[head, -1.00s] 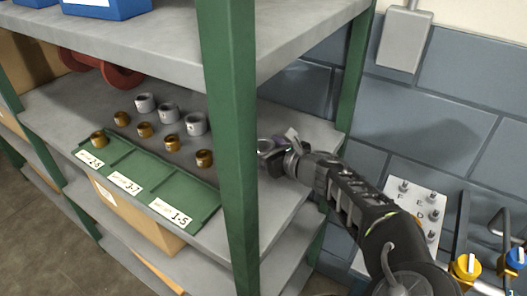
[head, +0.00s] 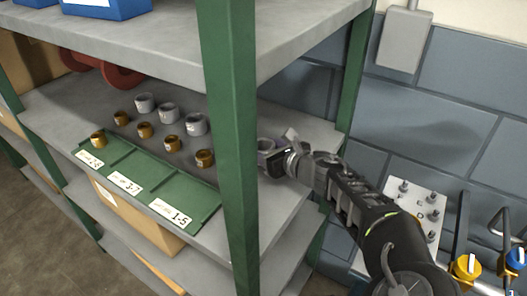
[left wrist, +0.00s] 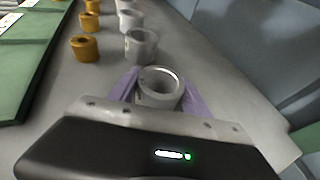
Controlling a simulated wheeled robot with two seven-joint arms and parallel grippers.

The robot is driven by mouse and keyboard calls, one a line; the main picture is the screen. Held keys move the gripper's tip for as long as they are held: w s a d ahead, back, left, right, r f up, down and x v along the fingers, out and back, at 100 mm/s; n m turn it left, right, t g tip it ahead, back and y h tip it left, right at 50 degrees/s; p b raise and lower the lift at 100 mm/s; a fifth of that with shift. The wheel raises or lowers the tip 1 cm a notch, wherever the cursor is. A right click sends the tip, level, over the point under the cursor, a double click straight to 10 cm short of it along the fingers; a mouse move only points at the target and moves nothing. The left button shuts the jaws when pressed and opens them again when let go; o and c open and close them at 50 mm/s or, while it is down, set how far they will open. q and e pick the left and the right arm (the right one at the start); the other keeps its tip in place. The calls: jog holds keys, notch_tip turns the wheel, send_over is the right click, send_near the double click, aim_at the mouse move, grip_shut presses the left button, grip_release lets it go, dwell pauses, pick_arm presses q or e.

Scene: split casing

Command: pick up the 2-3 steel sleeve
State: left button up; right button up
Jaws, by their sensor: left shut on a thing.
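A grey steel sleeve (left wrist: 160,78) stands between the two purple fingers of my left gripper (left wrist: 160,92) in the left wrist view. The gripper is shut on it, with one finger on each side and the open bore facing up. In the head view my left gripper (head: 272,150) is just right of the green post, and the sleeve (head: 265,144) shows partly beside the post. I cannot read any number on it, nor tell whether it is clear of the shelf. Three other grey sleeves, one here (head: 195,124), stand left of the post. My right gripper is not in view.
Several brass sleeves (head: 204,158) stand near a green tray (head: 190,200) with labels, one reading 1-5. The green post (head: 228,130) rises close left of my gripper. An upper shelf (head: 180,50) hangs above. A tiled wall (head: 420,105) is behind.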

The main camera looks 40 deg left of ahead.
pick_arm(q)
grip_shut()
jog(key=shift+r, duration=0.1)
dwell(0.3)
notch_tip(320, 180, up, 10)
jog(key=p, duration=0.1)
dwell(0.4)
dwell(0.5)
